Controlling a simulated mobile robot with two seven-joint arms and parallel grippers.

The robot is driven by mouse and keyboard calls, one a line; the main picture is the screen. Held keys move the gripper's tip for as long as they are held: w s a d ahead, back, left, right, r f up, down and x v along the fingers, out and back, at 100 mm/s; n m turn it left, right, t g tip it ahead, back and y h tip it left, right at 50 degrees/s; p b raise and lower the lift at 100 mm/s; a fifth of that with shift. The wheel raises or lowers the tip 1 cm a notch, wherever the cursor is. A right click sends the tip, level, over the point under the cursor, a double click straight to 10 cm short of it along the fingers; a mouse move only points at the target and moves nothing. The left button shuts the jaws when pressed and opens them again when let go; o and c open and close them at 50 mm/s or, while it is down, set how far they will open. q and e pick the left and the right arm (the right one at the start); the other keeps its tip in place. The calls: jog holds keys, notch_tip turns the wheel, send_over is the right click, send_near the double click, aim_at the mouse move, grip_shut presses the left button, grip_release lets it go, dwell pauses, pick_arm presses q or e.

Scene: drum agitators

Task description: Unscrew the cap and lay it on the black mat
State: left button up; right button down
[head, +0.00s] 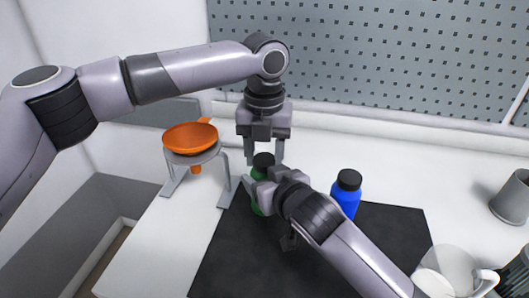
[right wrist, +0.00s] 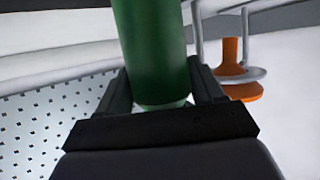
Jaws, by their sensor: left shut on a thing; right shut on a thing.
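A green bottle (head: 257,174) with a black cap (head: 264,159) stands upright at the back left of the black mat (head: 390,236). My left gripper (head: 265,160) points straight down from above, its fingers shut on either side of the cap. My right gripper (head: 262,187) comes from the front right and is shut on the bottle's body, hiding much of it. In the right wrist view the green bottle (right wrist: 152,45) sits between the fingers of my right gripper (right wrist: 160,80). The cap appears to be at the bottle's top; whether it is loose cannot be told.
A blue bottle (head: 345,196) with a black cap stands right of the green one. An orange funnel (head: 190,138) rests in a grey stand (head: 213,153) at left. A white mug (head: 450,268) and a grey cup (head: 512,198) are at right. The front of the mat is bare.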

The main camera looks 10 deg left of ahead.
pick_arm(q)
jog(key=n, duration=0.7)
jog(key=shift+n, duration=0.3)
jog(key=n, duration=0.4)
jog(key=shift+n, duration=0.3)
jog(key=n, duration=0.3)
jog(key=shift+n, duration=0.4)
jog(key=o, duration=1.2)
